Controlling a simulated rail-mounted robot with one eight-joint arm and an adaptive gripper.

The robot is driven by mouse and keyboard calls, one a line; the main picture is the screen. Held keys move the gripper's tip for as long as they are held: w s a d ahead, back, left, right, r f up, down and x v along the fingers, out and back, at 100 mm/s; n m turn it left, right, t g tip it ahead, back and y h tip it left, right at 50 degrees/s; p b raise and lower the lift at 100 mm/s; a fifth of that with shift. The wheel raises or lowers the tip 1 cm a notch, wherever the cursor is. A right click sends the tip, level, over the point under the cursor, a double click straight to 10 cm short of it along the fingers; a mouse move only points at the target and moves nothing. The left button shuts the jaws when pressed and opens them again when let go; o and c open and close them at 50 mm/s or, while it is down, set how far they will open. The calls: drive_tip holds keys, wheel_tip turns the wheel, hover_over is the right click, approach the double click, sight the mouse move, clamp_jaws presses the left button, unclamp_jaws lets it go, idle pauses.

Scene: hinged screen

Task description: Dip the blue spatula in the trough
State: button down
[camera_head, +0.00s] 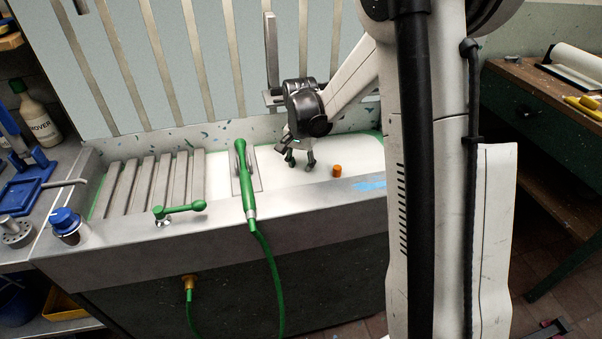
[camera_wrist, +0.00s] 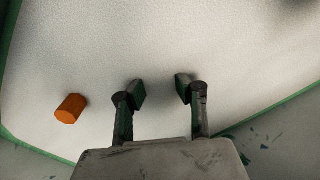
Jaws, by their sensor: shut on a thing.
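My gripper (camera_head: 299,164) hangs over the white basin of the trough (camera_head: 350,152), left of a small orange cylinder. In the wrist view my gripper's two fingers (camera_wrist: 160,90) stand apart, with only white surface showing between them. I see no held thing there, and cannot tell their hold. The trough has a green edge, and its basin (camera_wrist: 220,40) fills most of the wrist view. I cannot make out a blue spatula for certain. A blue shape (camera_head: 30,178) lies on the left counter, and a blue streak (camera_head: 370,184) marks the trough's front rim.
The orange cylinder (camera_head: 337,170) stands in the basin; it also shows in the wrist view (camera_wrist: 70,108). A green hose handle (camera_head: 243,178) and ribbed rack (camera_head: 150,182) lie to the left. A barred screen (camera_head: 215,60) rises behind. A wooden bench (camera_head: 530,90) is right.

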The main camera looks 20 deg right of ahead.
sight(300, 167)
drive_tip(key=shift+s, duration=0.3)
drive_tip(key=shift+w, duration=0.15)
drive_tip(key=shift+w, duration=0.35)
wheel_tip(300, 167, up, 15)
drive_tip(key=p, duration=0.8)
drive_tip(key=shift+r, duration=0.2)
idle(0.6)
idle(1.2)
